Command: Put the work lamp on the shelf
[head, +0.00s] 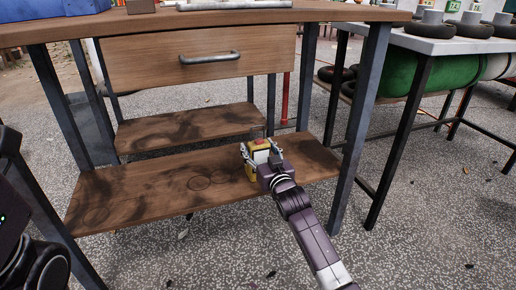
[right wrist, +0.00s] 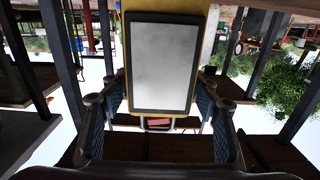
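The work lamp (head: 250,174), yellow with a pale panel, is upright at the lower wooden shelf (head: 150,194) of the workbench, right of its middle. It appears to stand on the board, though its base is partly hidden. My right gripper (head: 261,156) reaches it from the front, with one finger along each side. My left gripper is out of view.
A drawer (head: 150,62) and the bench top (head: 340,11) overhang the shelf. A bench leg (head: 357,125) stands right of the lamp. The shelf's left part is clear. A green tank (head: 400,72) lies under a second table at right.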

